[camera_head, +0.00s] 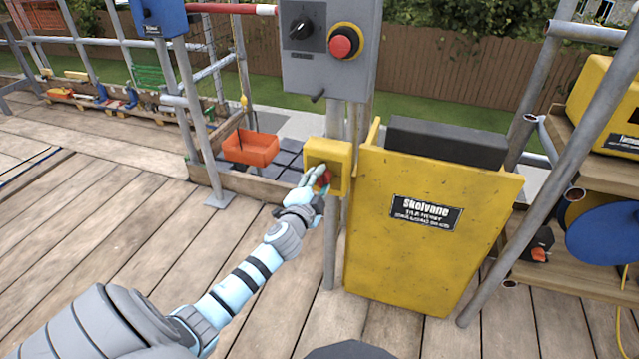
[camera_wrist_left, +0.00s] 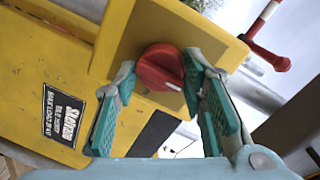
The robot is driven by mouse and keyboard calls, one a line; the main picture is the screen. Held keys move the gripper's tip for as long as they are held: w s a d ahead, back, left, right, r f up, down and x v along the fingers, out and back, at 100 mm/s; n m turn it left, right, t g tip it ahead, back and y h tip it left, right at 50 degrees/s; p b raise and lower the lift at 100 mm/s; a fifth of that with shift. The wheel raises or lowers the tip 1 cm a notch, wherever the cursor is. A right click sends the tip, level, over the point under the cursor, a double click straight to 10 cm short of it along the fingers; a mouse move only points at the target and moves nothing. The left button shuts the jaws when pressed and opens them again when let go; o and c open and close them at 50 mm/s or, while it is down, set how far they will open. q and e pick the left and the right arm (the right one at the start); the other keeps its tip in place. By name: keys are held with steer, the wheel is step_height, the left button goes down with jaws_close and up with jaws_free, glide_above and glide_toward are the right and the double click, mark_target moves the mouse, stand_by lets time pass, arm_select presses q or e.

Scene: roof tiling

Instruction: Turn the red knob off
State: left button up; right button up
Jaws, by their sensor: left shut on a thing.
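The red knob (camera_head: 325,179) sits on a yellow switch box (camera_head: 341,156) on a grey post, beside the yellow Skolvane tile hoist (camera_head: 428,255). In the left wrist view the red knob (camera_wrist_left: 161,68) is large, with a pale mark on its ridge. My left gripper (camera_head: 317,178) reaches the box from the left. In the left wrist view its teal-padded fingers (camera_wrist_left: 160,75) stand on both sides of the knob, shut on it. The fingers partly cover the knob in the head view. My right gripper is not in view.
A grey control panel (camera_head: 300,72) with a black dial (camera_head: 300,28) and a red push button (camera_head: 343,42) is above the box. An orange bin (camera_head: 250,148) is behind, left. Scaffold poles and shelves stand at right. The wooden deck (camera_head: 120,220) is clear at left.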

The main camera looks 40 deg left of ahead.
arm_select(q)
steer(key=shift+r, duration=0.15)
steer(key=o, duration=1.1)
steer(key=v, duration=1.2)
